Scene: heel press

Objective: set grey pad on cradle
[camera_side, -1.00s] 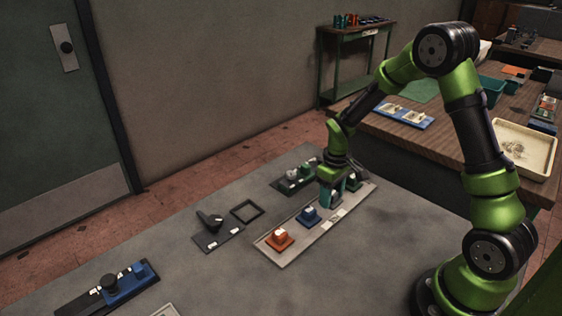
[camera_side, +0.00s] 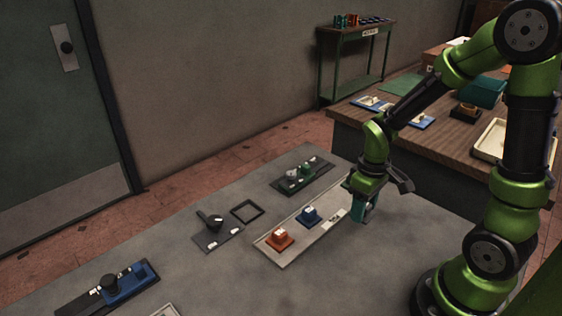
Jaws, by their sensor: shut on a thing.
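An orange pad (camera_side: 280,238) and a blue pad (camera_side: 309,215) stand on the tray. I cannot clearly pick out a grey pad. A dark grey fixture with a black lever (camera_side: 212,222) lies left of the tray. A black square frame (camera_side: 247,211) lies beside it; I cannot tell which is the cradle.
A green fixture (camera_side: 303,174) lies behind the tray, and a blue one (camera_side: 125,284) at the front left. A wooden bench (camera_side: 400,135) stands at the right, and a green rack table (camera_side: 353,40) at the back wall.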

